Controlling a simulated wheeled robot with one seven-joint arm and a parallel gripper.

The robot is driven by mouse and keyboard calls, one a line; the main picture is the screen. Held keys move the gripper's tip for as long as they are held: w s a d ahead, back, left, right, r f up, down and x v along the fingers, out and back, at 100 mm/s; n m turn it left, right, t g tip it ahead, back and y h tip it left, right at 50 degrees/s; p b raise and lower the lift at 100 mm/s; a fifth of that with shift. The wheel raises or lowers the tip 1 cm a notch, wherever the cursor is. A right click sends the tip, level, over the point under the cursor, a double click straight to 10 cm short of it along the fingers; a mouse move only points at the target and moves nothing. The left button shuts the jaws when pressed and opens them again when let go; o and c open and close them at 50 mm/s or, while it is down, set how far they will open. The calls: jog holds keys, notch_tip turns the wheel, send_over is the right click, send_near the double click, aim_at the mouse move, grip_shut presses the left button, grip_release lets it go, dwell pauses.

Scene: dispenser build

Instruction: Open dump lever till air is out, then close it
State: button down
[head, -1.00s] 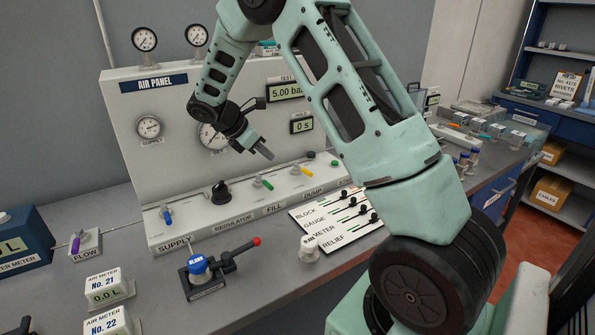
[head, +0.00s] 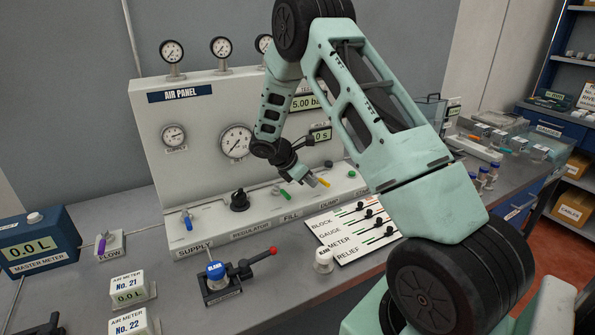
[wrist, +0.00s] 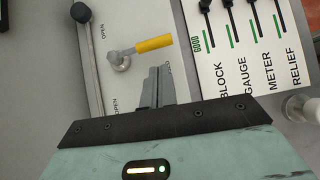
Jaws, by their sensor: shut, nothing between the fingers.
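The dump lever, with its yellow handle (head: 324,183), is on the sloping front of the air panel (head: 180,125), above the word DUMP. In the wrist view its yellow handle (wrist: 154,44) points right from a round metal pivot. My gripper (head: 313,181) is shut and empty, close beside the handle. In the wrist view the fingertips (wrist: 159,72) are just below the handle, with a small gap in the picture; contact cannot be told. The test display (head: 308,103) reads 5.00 bar, and the timer display (head: 321,134) reads 0 s.
A green-handled lever (head: 285,193), a black regulator knob (head: 239,200) and a blue supply lever (head: 187,222) share the panel front. A board with black sliders (head: 352,226) lies in front. A red-tipped hand lever (head: 270,252) stands on the bench.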

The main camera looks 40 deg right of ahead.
jog(key=shift+s+d+f, duration=0.1)
jog(key=shift+s+d, duration=0.1)
jog(key=shift+d, duration=0.3)
jog(key=shift+s+d+f, duration=0.1)
jog(key=shift+s+d, duration=0.05)
jog(key=shift+d, duration=0.35)
